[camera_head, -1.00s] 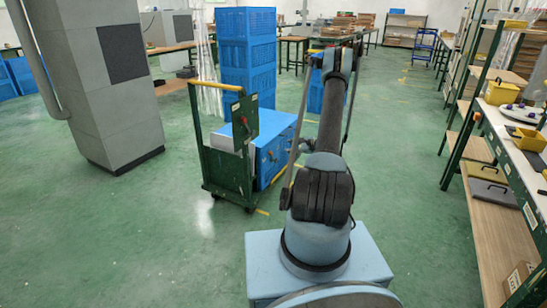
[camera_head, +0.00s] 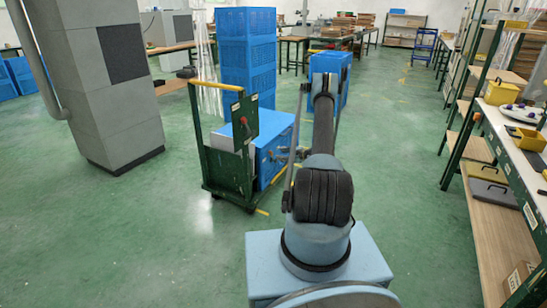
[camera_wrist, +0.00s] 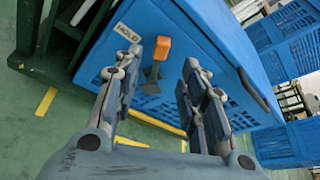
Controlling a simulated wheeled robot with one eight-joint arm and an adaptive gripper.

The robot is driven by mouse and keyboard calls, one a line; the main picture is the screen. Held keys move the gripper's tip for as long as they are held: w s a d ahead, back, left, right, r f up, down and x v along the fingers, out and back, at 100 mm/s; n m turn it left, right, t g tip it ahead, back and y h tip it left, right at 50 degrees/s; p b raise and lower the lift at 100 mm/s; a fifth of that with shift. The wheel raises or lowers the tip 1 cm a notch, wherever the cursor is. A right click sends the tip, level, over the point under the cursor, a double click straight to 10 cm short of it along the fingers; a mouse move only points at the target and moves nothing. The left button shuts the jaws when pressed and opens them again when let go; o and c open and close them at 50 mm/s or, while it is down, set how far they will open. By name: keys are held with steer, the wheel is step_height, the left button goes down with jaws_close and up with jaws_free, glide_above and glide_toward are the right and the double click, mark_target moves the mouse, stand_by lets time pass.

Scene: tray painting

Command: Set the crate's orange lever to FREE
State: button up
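The blue crate (camera_wrist: 215,35) fills the upper middle of the wrist view. Its orange lever (camera_wrist: 162,47) stands out from a dark pivot, with its orange end beside the HOLD label (camera_wrist: 127,32). No FREE label can be read. My gripper (camera_wrist: 160,60) is open, its two fingers apart on either side of the lever in the picture. Nothing is between the fingers that they touch, as far as I can see.
The green trolley (camera_head: 228,172) with a yellow handle stands left of my arm. Stacked blue crates (camera_head: 247,50) are behind it, and a grey column (camera_head: 105,80) is at left. Shelving (camera_head: 480,150) runs along the right. Green floor between is clear.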

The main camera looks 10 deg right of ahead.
mark_target(272, 154)
steer(key=x, duration=0.8)
steer(key=shift+w+a+f, duration=0.15)
steer(key=shift+w+f, duration=0.05)
